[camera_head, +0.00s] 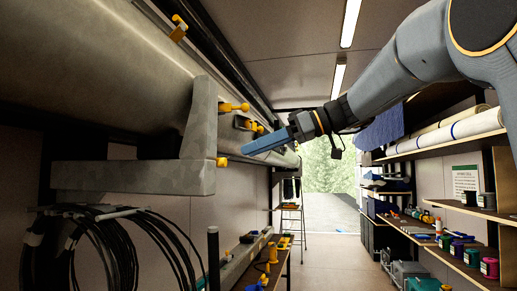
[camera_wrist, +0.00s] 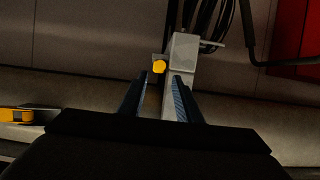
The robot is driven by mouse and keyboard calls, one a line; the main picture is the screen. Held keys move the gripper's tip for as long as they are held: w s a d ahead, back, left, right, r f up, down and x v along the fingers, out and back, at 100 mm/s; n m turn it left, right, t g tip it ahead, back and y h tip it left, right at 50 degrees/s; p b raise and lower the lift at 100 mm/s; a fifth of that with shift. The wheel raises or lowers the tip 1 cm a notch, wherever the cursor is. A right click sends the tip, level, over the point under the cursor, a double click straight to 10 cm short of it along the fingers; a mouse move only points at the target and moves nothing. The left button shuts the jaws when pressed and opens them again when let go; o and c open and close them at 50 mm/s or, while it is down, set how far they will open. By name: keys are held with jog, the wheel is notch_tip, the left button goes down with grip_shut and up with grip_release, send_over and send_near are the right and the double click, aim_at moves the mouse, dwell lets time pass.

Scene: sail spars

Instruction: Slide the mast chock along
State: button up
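The mast chock appears to be the grey upright wedge (camera_head: 200,122) on a grey bracket arm (camera_head: 130,178), against the side of the big pale mast (camera_head: 95,65). My gripper (camera_head: 246,150) points toward the lower knob with a small gap. In the wrist view, my gripper (camera_wrist: 160,76) is open and empty. One yellow knob (camera_wrist: 159,67) shows between and just beyond its fingertips, beside a grey block (camera_wrist: 183,55). Contact cannot be told.
Black cables (camera_head: 110,240) hang below the bracket. A bench (camera_head: 265,270) with small yellow items runs below on the left. Shelves with spools (camera_head: 470,255) and rolled cloth (camera_head: 450,132) line the right. A stepladder (camera_head: 291,222) stands behind; the aisle floor is clear.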

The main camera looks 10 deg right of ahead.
jog(key=b+x, duration=0.2)
jog(key=x, duration=0.5)
jog(key=shift+f, duration=0.15)
jog(key=shift+s, duration=0.1)
jog(key=c, duration=0.6)
jog(key=o, duration=1)
jog(key=shift+d, duration=0.1)
